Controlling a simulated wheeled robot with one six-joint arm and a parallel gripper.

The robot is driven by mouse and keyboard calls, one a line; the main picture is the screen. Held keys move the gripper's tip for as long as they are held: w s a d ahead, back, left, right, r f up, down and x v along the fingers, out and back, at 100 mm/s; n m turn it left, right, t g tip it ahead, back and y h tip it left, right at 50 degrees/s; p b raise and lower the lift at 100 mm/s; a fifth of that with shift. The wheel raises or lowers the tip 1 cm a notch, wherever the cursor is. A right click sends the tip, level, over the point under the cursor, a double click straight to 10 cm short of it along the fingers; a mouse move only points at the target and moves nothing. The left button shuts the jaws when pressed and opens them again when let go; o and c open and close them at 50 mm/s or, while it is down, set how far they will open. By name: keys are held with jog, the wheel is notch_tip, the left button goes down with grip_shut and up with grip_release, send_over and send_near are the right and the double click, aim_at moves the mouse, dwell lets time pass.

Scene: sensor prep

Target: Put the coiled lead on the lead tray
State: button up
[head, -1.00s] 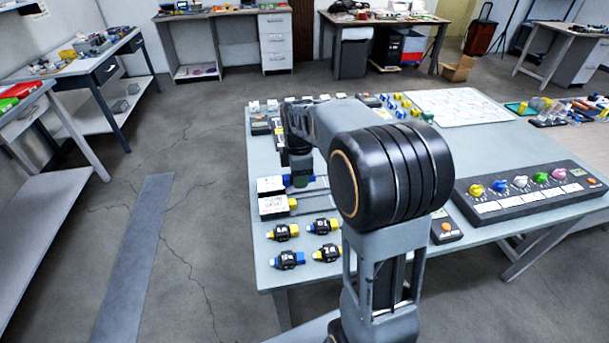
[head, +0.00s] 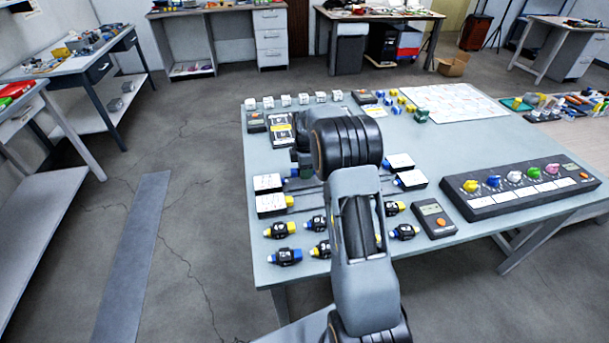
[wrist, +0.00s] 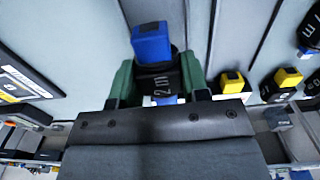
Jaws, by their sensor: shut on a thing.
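The coiled lead (wrist: 159,82) is black, marked "2 m", with blue ends. In the wrist view my gripper (wrist: 160,88) is shut on it, a green finger on either side. In the head view my gripper (head: 303,163) is over the table's left part, and a bit of blue shows there. Much of it is behind my arm. I cannot tell for sure which thing is the lead tray; a dark-framed plate with a yellow label (head: 281,129) lies just beyond the gripper, and its labelled edge shows at left in the wrist view (wrist: 22,84).
Several black pieces with yellow or blue ends (head: 285,257) lie at the table's near left. White-topped boxes (head: 270,204) stand beside the gripper, others (head: 399,161) right of my arm. A meter (head: 433,218) and coloured-knob panel (head: 525,187) are further right. The table centre-right (head: 450,150) is clear.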

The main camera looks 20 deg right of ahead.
jog(key=shift+f, duration=1.35)
jog(key=shift+f, duration=0.1)
jog(key=shift+f, duration=0.1)
jog(key=o, duration=1)
jog(key=shift+c, duration=0.2)
